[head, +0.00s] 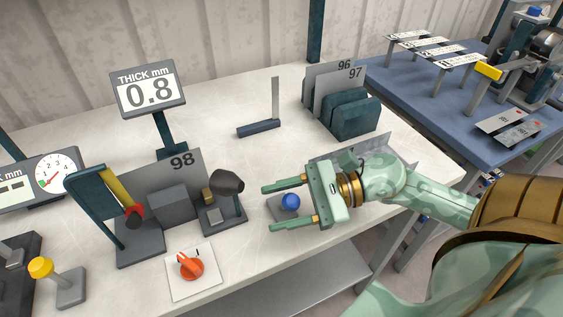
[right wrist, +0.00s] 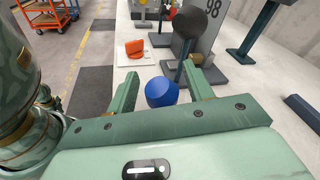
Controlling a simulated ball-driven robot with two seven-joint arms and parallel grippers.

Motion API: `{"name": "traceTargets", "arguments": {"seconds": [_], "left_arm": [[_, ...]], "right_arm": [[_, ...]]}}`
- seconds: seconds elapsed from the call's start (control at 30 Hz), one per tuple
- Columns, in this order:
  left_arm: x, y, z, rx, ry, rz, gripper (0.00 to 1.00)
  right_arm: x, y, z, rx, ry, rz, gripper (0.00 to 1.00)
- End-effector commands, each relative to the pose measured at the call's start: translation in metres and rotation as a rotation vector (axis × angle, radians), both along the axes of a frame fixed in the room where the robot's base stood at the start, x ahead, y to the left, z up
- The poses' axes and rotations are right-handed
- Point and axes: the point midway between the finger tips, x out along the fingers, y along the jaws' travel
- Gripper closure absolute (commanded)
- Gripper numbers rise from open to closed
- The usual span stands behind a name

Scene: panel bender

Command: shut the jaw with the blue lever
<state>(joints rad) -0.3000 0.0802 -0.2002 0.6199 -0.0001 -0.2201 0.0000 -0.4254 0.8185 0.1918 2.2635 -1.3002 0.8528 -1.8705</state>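The blue lever shows as a round blue knob (head: 290,201) above a small grey base plate on the white bench. My right gripper (head: 266,208) is open, its fingers pointing left, one on each side of the blue knob. In the right wrist view the knob (right wrist: 162,92) sits between the two spread fingers, near the palm; I see a gap on both sides. The jaw appears to belong to the fixture with the dark grey block (head: 173,205), beside the plate marked 98 (head: 183,165); whether it is open I cannot tell. My left gripper is not in view.
A lever with a dark knob (head: 228,182) stands just left of my right fingers. A yellow-topped post (head: 41,268) is further left. A teal rack (head: 350,115) holds plates behind. The bench middle is clear.

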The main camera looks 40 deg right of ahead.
Motion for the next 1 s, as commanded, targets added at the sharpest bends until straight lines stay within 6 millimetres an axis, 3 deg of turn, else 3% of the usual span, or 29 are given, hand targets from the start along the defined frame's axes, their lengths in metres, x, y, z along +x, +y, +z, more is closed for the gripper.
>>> {"name": "traceTargets", "arguments": {"seconds": [0.3,0.43,0.8,1.0], "left_arm": [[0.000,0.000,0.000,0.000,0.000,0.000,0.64],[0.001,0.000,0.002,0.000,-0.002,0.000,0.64],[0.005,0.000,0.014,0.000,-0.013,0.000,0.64],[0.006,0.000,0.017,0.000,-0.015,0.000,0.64]], "right_arm": [[0.000,-0.001,0.001,0.000,-0.001,-0.001,0.48],[-0.006,-0.012,0.002,0.000,0.002,-0.003,0.48],[-0.050,-0.094,0.017,0.000,0.003,-0.005,0.48],[-0.069,-0.129,0.022,-0.001,0.001,-0.004,0.48]]}}
